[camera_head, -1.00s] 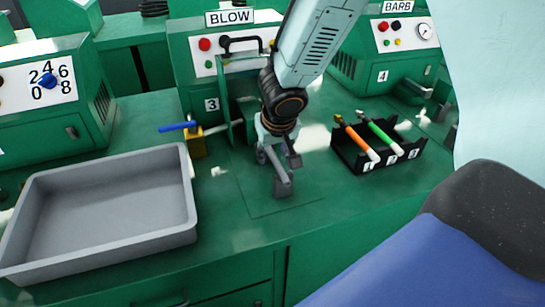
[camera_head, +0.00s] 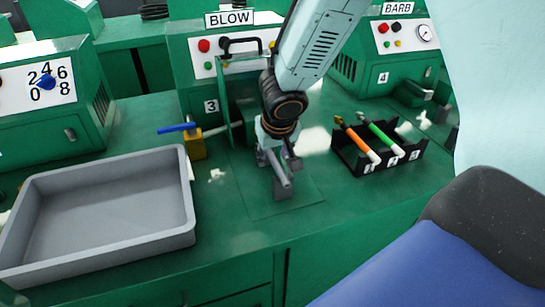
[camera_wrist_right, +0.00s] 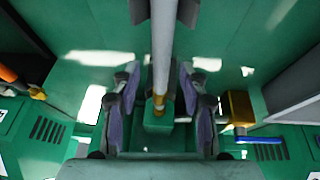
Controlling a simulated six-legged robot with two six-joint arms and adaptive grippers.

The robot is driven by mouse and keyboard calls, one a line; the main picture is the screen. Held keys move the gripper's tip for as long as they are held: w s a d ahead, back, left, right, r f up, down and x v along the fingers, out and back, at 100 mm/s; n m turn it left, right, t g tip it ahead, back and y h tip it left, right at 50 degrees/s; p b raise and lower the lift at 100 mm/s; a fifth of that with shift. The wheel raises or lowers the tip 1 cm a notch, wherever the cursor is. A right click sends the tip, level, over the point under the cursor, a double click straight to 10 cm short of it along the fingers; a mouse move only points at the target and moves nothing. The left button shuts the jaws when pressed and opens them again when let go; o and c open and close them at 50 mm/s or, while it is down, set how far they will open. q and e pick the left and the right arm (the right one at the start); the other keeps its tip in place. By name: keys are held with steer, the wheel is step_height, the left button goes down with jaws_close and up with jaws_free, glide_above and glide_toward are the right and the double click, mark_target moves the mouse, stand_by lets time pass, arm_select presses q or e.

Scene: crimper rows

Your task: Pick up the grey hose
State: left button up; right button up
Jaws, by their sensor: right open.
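The grey hose (camera_wrist_right: 162,45) runs between the fingers of my right gripper (camera_wrist_right: 160,112) in the right wrist view. A brass fitting shows on its machine-side end. In the head view the hose (camera_head: 281,172) slopes out below the gripper (camera_head: 277,157), its near end by a dark grey holder (camera_head: 283,190). My right gripper is open, one finger on each side of the hose; I cannot tell whether either touches it. The gripper hides part of the hose in the head view. My left gripper is not in view.
A grey tray (camera_head: 188,225) stands at the left on the green bench. A brass valve with a blue handle (camera_head: 178,128) is beside the BLOW machine (camera_head: 202,92).

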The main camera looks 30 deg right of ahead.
steer(key=shift+w+f, duration=0.1)
stand_by(0.4)
steer(key=shift+c, duration=0.6)
jaws_close()
